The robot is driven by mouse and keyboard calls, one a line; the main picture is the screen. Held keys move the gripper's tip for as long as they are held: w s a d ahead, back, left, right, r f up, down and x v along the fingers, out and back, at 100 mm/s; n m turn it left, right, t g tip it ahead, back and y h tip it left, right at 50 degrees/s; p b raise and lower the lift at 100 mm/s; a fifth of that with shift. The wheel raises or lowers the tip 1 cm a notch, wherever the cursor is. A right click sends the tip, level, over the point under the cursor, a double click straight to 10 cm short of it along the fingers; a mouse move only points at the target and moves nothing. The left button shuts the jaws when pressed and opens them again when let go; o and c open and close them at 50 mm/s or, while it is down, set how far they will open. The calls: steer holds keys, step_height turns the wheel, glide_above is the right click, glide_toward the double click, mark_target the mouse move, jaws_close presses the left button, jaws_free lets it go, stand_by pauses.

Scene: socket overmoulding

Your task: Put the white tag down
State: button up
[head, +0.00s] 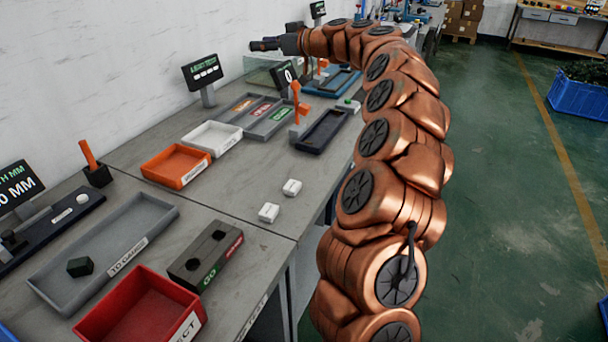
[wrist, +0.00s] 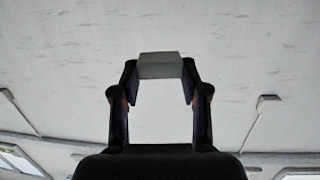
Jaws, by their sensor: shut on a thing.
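My gripper (head: 262,44) is at the far end of my outstretched arm, high near the wall, pointing left in the head view. In the wrist view my gripper (wrist: 160,84) is shut on a pale block, the white tag (wrist: 160,66), held between the fingertips. Only a plain face of the tag shows, with a bright wall or ceiling behind it. In the head view the held tag is too small to make out. Two other white tags, one nearer (head: 269,213) and one farther (head: 292,187), lie on the grey bench (head: 235,195).
An orange tray (head: 149,171), a white tray (head: 188,139) and a grey divided tray (head: 236,119) line the bench. A dark tray (head: 318,143) lies near its front edge. A display (head: 202,73) stands by the wall. Bare bench surrounds the loose tags.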

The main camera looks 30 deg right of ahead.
steer(key=s+d+n+g+y+b, duration=0.1)
steer(key=s+d+n+y+b, duration=0.1)
steer(key=s+d+b, duration=0.3)
steer(key=n+g+y, duration=0.4)
glide_above(308, 170)
steer(key=shift+s+f+b, duration=0.1)
steer(key=shift+f+b, duration=0.35)
steer(key=shift+f, duration=0.1)
step_height(308, 170, down, 24)
steer(key=b, duration=0.6)
steer(key=shift+f, duration=0.2)
steer(key=shift+f+b, duration=0.8)
steer(key=shift+f, duration=0.8)
steer(key=shift+f+b, duration=0.35)
steer(key=shift+b, duration=0.2)
steer(key=o, duration=0.8)
